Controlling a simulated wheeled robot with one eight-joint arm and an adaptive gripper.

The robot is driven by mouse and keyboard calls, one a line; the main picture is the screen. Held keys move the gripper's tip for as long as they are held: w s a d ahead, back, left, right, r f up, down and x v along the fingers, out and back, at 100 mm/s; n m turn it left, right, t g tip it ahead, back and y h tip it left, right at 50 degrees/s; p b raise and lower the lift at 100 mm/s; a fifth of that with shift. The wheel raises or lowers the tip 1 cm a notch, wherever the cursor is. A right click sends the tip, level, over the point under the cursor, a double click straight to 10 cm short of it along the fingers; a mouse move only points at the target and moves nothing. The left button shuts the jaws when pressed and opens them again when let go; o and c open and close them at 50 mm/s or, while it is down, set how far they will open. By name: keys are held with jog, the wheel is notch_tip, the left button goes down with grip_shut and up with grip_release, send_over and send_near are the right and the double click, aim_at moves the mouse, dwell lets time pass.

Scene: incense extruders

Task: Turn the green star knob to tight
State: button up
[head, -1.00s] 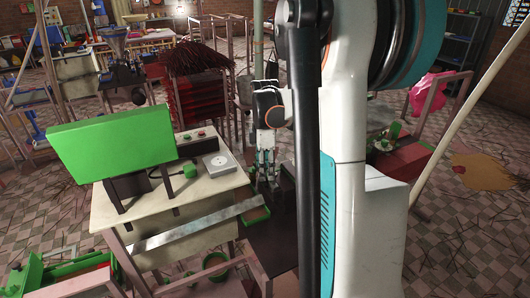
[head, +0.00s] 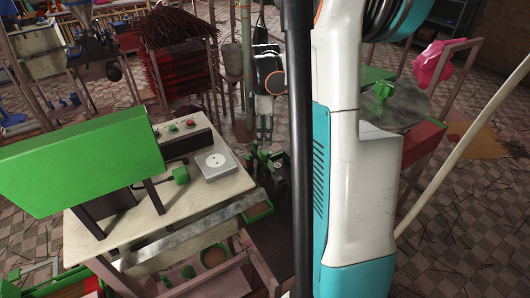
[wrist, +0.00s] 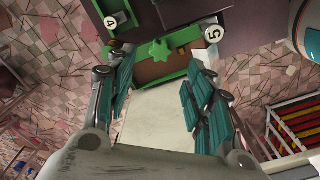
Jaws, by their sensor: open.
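A green star knob (wrist: 160,50) shows in the wrist view, on a machine with a green frame, between the round white number tags 4 (wrist: 111,22) and 5 (wrist: 213,33). My gripper (wrist: 158,62) is open, its two teal-padded fingers spread left and right of the knob in the picture. Nothing is between the pads, and I cannot tell how far the knob lies beyond the fingertips. In the head view my gripper (head: 264,136) points down just above green parts (head: 261,162) beside the white-topped bench. The knob is not clearly told apart there.
The bench (head: 130,215) holds a green panel (head: 80,160), a small green part (head: 181,175) and a white square device (head: 215,163). A round metal table (head: 405,110) with another green star-shaped part (head: 383,91) stands at right. A striped rack (wrist: 299,122) shows in the wrist view.

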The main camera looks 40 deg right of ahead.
aim_at(265, 153)
notch_tip(265, 153, down, 8)
jog(key=shift+b, duration=1.2)
jog(key=c, duration=1.1)
